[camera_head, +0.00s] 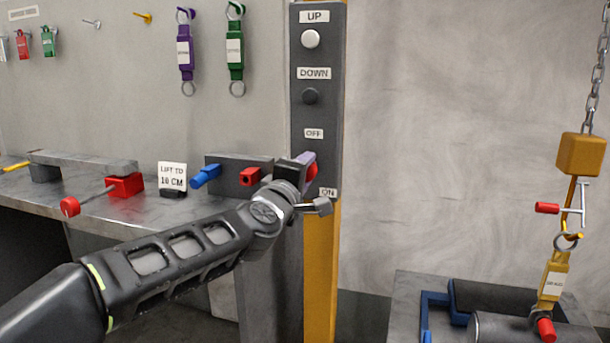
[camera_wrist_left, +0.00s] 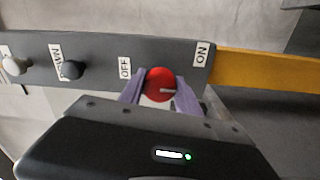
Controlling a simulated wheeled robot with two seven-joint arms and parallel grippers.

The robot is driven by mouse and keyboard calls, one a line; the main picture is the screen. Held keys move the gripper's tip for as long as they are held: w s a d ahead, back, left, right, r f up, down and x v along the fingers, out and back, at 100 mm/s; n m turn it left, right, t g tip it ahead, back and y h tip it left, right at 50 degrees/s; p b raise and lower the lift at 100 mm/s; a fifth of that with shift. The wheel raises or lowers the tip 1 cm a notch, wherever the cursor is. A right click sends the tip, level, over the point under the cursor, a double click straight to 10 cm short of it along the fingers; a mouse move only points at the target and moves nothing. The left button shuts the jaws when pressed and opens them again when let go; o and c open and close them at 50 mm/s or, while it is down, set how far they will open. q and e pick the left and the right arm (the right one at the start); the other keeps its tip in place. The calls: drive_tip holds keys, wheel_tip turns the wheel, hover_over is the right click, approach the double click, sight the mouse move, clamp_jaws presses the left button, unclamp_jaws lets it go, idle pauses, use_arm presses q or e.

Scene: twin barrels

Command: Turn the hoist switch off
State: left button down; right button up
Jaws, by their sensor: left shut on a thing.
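The hoist switch is a red round knob (camera_head: 312,173) on the dark control panel (camera_head: 328,110), between the OFF label (camera_head: 313,133) and the ON label (camera_head: 327,193). In the left wrist view the knob (camera_wrist_left: 159,82) shows a pale mark pointing right, towards the ON label (camera_wrist_left: 202,54). My left gripper (camera_head: 306,166) is at the panel, its purple fingers on either side of the knob and shut on it. In the head view the gripper hides part of the knob. My right gripper is in neither view.
Above the switch are a white UP button (camera_head: 310,39) and a dark DOWN button (camera_head: 311,96). A workbench (camera_head: 215,205) with red and blue parts stands at left. A chain hoist with a yellow block (camera_head: 581,155) hangs at right over a grey barrel (camera_head: 500,328).

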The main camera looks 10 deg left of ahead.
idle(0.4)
use_arm(q)
drive_tip(key=c, duration=0.9)
unclamp_jaws()
drive_tip(key=shift+s, duration=0.1)
drive_tip(key=s, duration=0.7)
drive_tip(key=shift+s+a+f, duration=0.15)
drive_tip(key=shift+s+a, duration=0.1)
drive_tip(key=shift+s, duration=0.05)
